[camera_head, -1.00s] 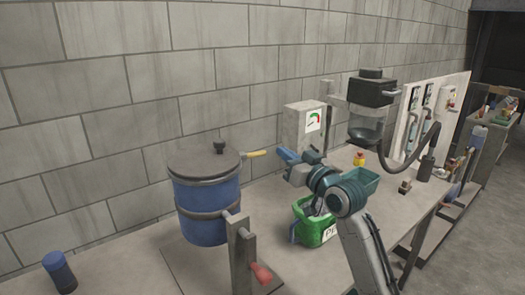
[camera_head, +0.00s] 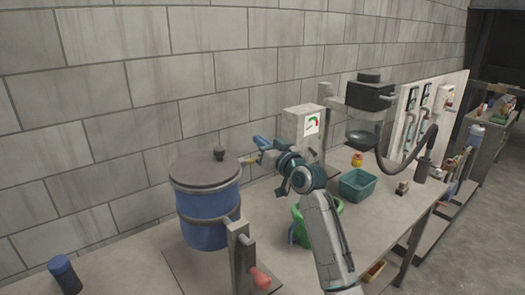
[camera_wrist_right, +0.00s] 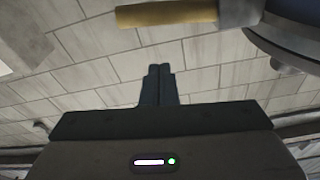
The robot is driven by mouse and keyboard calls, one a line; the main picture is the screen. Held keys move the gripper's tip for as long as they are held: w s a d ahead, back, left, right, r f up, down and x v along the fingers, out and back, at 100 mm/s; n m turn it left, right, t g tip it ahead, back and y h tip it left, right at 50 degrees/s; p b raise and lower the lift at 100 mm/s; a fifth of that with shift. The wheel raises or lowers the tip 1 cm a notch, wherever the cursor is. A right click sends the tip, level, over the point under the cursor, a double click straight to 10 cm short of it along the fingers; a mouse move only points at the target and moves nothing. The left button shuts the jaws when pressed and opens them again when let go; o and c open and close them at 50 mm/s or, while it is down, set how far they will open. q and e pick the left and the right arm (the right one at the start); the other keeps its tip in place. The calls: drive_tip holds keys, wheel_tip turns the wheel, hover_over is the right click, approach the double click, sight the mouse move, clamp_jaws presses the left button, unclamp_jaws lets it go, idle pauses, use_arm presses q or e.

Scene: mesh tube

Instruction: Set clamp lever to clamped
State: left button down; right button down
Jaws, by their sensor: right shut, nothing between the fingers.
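A blue drum (camera_head: 208,222) with a grey lid (camera_head: 205,170) stands on the table at centre left. A lever with a yellow handle (camera_head: 249,161) sticks out from the right side of the lid. In the right wrist view the yellow handle (camera_wrist_right: 165,16) lies across the top, beyond my fingertips. My right gripper (camera_head: 261,143) is shut and empty, close to the handle's outer end; I cannot tell if they touch. The closed fingers (camera_wrist_right: 158,85) also show in the wrist view. A red-handled lever (camera_head: 260,278) sits on a grey post in front of the drum. My left gripper is not in view.
A green container (camera_head: 302,232) stands behind my right forearm. A teal bin (camera_head: 357,184), a grey box with a gauge (camera_head: 302,135) and a black-headed machine (camera_head: 370,93) stand farther right. A blue cylinder (camera_head: 64,274) stands at front left. The wall is close behind.

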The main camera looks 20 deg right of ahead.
sight(254, 161)
drive_tip(key=f, duration=0.2)
drive_tip(key=s+f+p, duration=0.1)
drive_tip(key=f, duration=0.1)
drive_tip(key=shift+s, duration=0.1)
drive_tip(key=shift+a, duration=0.1)
